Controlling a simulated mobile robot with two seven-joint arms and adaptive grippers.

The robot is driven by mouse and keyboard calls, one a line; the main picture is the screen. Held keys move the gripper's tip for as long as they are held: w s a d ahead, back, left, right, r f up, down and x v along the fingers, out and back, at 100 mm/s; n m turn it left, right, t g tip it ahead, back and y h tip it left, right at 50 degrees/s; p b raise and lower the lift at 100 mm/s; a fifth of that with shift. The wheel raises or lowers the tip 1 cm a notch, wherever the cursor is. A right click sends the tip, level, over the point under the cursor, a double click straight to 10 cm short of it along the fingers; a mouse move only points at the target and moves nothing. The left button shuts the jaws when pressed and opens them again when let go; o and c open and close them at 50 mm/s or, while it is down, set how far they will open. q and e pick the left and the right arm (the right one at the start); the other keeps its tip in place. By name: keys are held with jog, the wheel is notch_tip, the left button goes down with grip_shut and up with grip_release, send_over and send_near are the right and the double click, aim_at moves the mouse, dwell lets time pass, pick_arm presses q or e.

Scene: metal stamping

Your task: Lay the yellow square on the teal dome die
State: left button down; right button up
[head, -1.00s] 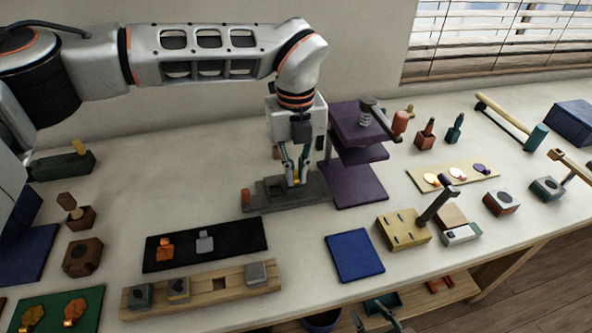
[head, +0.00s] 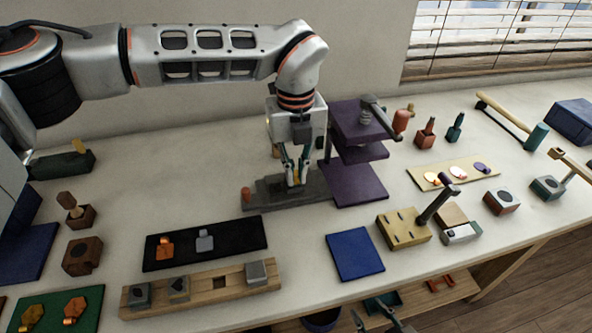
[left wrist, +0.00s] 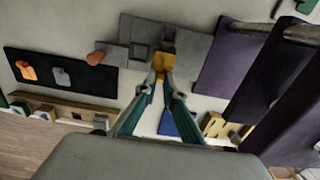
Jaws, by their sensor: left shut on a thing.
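My left gripper (head: 295,181) is shut on the yellow square, low over the grey stepped fixture (head: 262,200). The small yellow square (left wrist: 163,66) shows at its fingertips in the left wrist view, in front of the fixture's blocks. I cannot make out the teal dome die under the gripper; the fingers hide that part of the fixture. Whether the square touches anything is too small to tell. My right gripper (head: 376,323) is at the bottom edge, partly cut off, its fingers apart, below the table's front edge.
A purple press-like stand (head: 357,186) rises close to the right of the fixture. A wooden rack (head: 199,302) with several die blocks and an empty socket lies in front, near a black mat (head: 185,256). A blue mat (head: 354,257) is bare.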

pick_arm(q)
jog(key=c, duration=2.1)
grip_release()
notch_tip(320, 180, up, 12)
